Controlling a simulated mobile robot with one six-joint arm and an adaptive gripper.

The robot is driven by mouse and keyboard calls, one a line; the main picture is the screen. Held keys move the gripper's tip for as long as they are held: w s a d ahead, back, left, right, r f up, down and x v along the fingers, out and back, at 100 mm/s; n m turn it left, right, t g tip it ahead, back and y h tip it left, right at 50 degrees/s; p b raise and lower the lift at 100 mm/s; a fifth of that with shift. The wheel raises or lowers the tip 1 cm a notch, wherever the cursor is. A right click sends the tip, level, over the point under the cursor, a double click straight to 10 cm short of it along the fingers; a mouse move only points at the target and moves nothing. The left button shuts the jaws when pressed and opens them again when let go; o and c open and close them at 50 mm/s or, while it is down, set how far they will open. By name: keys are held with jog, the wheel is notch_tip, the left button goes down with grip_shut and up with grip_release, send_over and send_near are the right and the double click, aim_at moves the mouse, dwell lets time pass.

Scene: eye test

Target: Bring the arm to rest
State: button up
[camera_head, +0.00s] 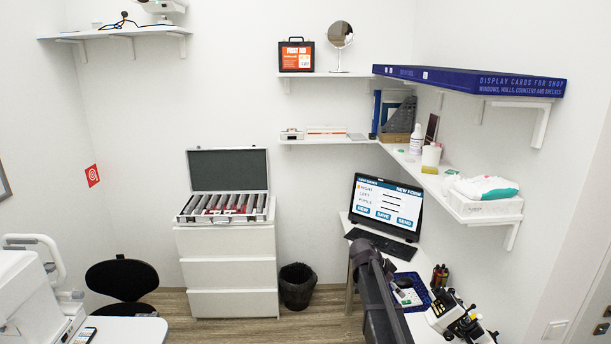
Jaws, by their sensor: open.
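A dark grey link of my arm (382,300) rises from the bottom edge, right of the middle, in front of the desk (427,326). It covers part of the desk's left side. My gripper does not show in this view, so I cannot see its jaws or anything near them.
On the desk are a monitor (386,205), a keyboard (381,241), a blue tray (412,303) and a microscope (461,318). A black bin (297,290) stands beside a white drawer unit (228,270). A blue box (470,80) lies on the upper right shelf.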

jog(key=s+a+f+n+y+b, duration=0.4)
jog(key=s+f+n, duration=0.4)
jog(key=s, duration=0.3)
jog(key=s+a+f+n+y+b, duration=0.4)
jog(key=s+a+f+n+b, duration=0.2)
jog(key=s+a, duration=0.3)
jog(key=s+f+n, duration=0.1)
jog(key=s, duration=0.2)
jog(key=shift+f+n+b, duration=0.35)
jog(key=shift+n, duration=0.05)
dwell(0.5)
